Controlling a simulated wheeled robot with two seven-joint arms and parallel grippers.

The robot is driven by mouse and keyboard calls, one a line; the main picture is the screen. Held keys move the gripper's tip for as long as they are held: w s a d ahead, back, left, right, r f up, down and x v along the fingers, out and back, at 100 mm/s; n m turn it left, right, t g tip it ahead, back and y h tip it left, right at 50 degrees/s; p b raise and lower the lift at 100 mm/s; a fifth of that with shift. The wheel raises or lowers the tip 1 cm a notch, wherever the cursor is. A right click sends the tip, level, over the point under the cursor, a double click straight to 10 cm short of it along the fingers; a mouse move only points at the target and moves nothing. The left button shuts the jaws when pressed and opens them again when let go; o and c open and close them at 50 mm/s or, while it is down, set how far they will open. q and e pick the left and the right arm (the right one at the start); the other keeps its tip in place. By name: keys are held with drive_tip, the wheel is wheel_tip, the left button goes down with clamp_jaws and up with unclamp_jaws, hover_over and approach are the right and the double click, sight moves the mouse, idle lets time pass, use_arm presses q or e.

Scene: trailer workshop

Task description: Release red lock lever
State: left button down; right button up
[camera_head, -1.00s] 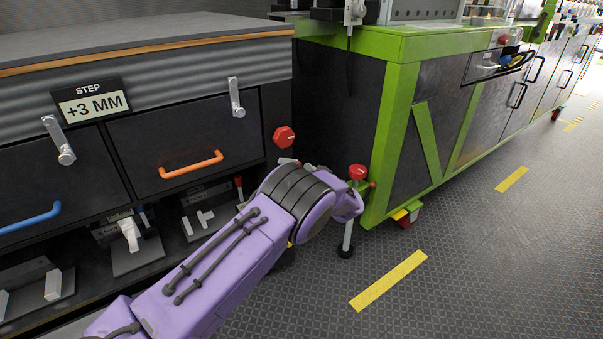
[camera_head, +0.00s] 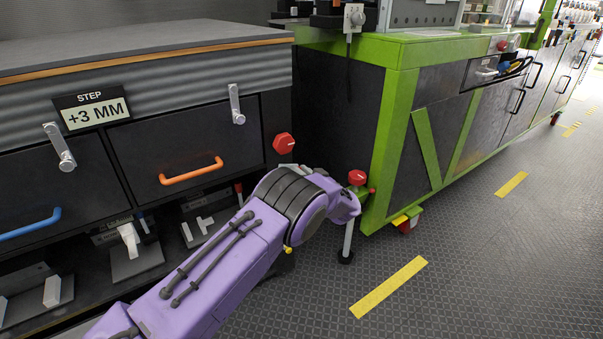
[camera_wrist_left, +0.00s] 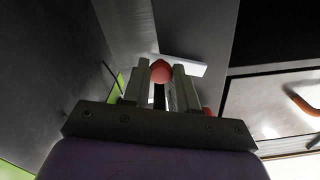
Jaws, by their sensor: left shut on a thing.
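My left gripper (camera_wrist_left: 161,90) is shut on a red rounded tip (camera_wrist_left: 161,71), which looks like the end of the red lock lever, in the left wrist view. The rest of that lever is hidden by the fingers. A pale flat bar (camera_wrist_left: 185,65) lies just beyond the fingertips. In the head view my purple left arm reaches down between the two benches, and its own wrist hides the fingers. A red knob (camera_head: 284,144) on the dark bench's corner and a red-topped foot post (camera_head: 357,177) show near the wrist. My right gripper is not in view.
The dark bench (camera_head: 190,145) has an orange handle (camera_head: 191,172), a blue handle (camera_head: 30,224) and a low shelf with fixtures. The green-framed bench (camera_head: 398,130) stands close on the right. Open floor (camera_head: 480,260) with yellow marks lies at the lower right.

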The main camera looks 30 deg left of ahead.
use_arm(q)
drive_tip(key=c, duration=0.9)
unclamp_jaws()
drive_tip(key=p+v, duration=0.2)
drive_tip(key=v, duration=0.8)
drive_tip(key=shift+s+d+p, duration=0.15)
drive_tip(key=shift+d+p, duration=0.1)
drive_tip(key=shift+p, duration=0.05)
